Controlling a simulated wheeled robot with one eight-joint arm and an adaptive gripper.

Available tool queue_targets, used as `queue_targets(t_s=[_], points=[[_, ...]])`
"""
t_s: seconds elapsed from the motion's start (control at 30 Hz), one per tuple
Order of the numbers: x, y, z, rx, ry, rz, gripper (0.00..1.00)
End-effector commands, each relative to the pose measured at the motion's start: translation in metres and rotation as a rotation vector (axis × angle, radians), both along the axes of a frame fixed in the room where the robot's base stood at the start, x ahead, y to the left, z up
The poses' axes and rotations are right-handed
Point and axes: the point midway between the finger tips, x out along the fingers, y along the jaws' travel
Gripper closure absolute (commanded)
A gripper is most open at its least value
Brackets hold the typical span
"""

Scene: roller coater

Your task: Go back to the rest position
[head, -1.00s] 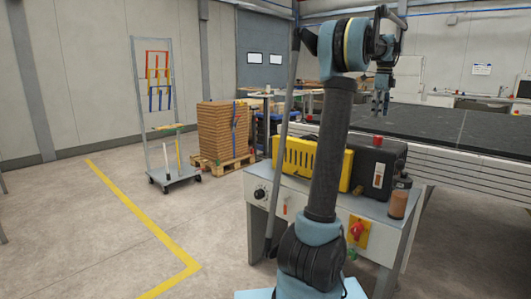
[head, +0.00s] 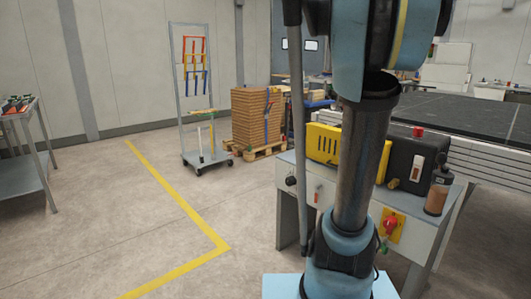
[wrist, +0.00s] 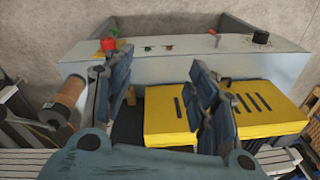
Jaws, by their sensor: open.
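My gripper (wrist: 160,100) shows in the wrist view with its two fingers wide apart and nothing between them. It hangs above a grey machine (wrist: 190,62) with a yellow vented cover (wrist: 255,108). In the head view the gripper is out of frame, and my arm rises in front of the same machine (head: 335,200), hiding part of it. The yellow cover (head: 323,145) and a black box (head: 412,158) sit on its top.
A red knob (head: 390,223) is on the machine's front, and a brown cylinder (head: 437,190) stands at its right end. A dark-topped conveyor table (head: 470,120) lies behind. A wheeled rack (head: 200,110), stacked boards (head: 257,118) and a side table (head: 22,185) stand left. The floor between is clear.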

Motion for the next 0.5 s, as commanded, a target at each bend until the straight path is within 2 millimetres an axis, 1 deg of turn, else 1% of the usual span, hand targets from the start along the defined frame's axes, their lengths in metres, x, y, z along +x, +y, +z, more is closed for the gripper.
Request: queue_targets(t_s=[0.03, 0.2, 0.37, 0.5], points=[[-0.013, 0.014, -0.012, -0.006, -0.004, 0.069, 0.47], [-0.051, 0.051, -0.050, -0.030, -0.016, 0.302, 0.47], [-0.089, 0.080, -0.091, -0.056, -0.028, 0.520, 0.47], [-0.121, 0.101, -0.130, -0.078, -0.038, 0.712, 0.47]])
